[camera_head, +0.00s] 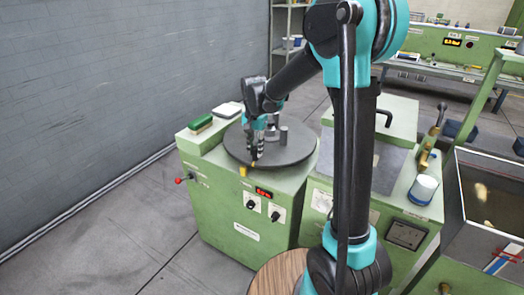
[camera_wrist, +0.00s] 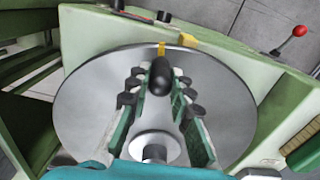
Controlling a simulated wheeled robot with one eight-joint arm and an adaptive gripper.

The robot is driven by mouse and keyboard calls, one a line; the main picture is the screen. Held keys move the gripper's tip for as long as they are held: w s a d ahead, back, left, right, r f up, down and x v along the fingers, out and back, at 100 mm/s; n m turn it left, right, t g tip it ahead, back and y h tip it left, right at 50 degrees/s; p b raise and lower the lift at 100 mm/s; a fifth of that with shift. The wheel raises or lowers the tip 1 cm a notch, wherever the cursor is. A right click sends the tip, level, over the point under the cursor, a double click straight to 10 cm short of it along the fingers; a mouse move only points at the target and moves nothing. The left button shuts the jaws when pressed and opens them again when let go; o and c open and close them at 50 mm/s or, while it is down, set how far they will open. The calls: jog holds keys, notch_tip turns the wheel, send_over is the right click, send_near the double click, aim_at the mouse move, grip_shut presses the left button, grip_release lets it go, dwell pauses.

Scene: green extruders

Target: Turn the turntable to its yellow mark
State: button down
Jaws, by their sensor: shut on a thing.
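The turntable (camera_head: 292,153) is a round grey disc on top of a green machine. It fills the middle of the wrist view (camera_wrist: 88,100). A black upright knob (camera_wrist: 159,80) stands near its rim, and my gripper (camera_head: 256,152) is shut on that knob, with a finger on each side. A yellow stripe (camera_wrist: 161,49) lies on the disc's rim beside the knob. A yellow block (camera_wrist: 188,40) sits on the machine's edge, also seen in the head view (camera_head: 243,171). The stripe and block are close but apart, not in line.
A green-topped brush-like block (camera_head: 200,123) and a pale box (camera_head: 228,109) lie on the machine's left top. A red-knobbed lever (camera_head: 182,179) sticks out at its left side. A grey cylinder (camera_head: 283,135) stands on the disc. A white-blue cup (camera_head: 423,188) stands right.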

jog(key=shift+w+a+m, duration=0.35)
jog(key=shift+a+m, duration=0.05)
jog(key=shift+a, duration=0.3)
jog(key=shift+w+a, duration=0.5)
jog(key=shift+a, duration=0.35)
jog(key=shift+a, duration=0.1)
jog(key=c, duration=1.3)
grip_release()
jog(key=shift+c, duration=0.2)
jog(key=shift+r, duration=0.1)
notch_tip(320, 180, up, 12)
